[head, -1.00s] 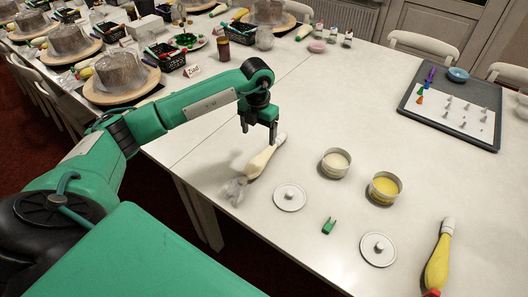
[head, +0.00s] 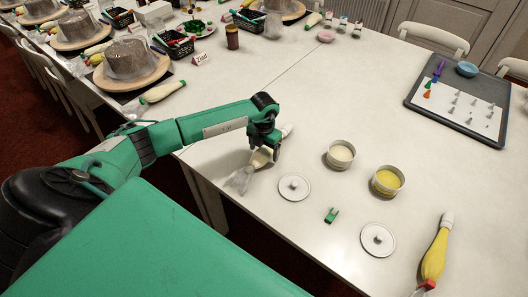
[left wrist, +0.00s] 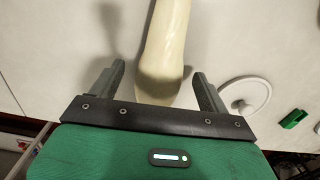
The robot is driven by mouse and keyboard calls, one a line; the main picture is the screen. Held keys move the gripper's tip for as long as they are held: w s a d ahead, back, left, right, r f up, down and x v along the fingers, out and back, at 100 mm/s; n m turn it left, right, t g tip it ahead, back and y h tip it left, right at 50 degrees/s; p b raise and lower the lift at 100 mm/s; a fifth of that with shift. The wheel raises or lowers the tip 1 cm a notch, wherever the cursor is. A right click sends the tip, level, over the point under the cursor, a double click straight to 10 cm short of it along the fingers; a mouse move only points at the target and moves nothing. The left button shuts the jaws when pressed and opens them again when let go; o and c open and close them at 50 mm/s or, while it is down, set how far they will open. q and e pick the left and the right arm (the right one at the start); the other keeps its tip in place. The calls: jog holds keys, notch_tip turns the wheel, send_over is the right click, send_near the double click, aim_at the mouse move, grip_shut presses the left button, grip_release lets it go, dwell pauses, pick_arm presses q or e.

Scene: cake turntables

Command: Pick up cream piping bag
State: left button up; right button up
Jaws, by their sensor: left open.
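The cream piping bag (head: 261,158) lies on the white table near its front edge, partly hidden by my left gripper (head: 264,151) in the head view. Its white tip points to the upper right and its clear, crumpled end to the lower left. In the left wrist view the cream piping bag (left wrist: 164,45) lies between the two fingers of my left gripper (left wrist: 160,85). The fingers are open, one on each side of the bag, with a gap showing on both sides. My right gripper is not in view.
A white lid (head: 294,188) lies just right of the bag. Bowls of cream (head: 340,153) and yellow filling (head: 388,180), a green clip (head: 331,215), another lid (head: 378,239) and a yellow piping bag (head: 436,252) are further right.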

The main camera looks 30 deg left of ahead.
pick_arm(q)
jog(key=shift+f, duration=0.2)
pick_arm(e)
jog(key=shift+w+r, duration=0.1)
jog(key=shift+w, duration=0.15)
pick_arm(q)
jog(key=c, duration=0.7)
jog(key=shift+r, duration=0.1)
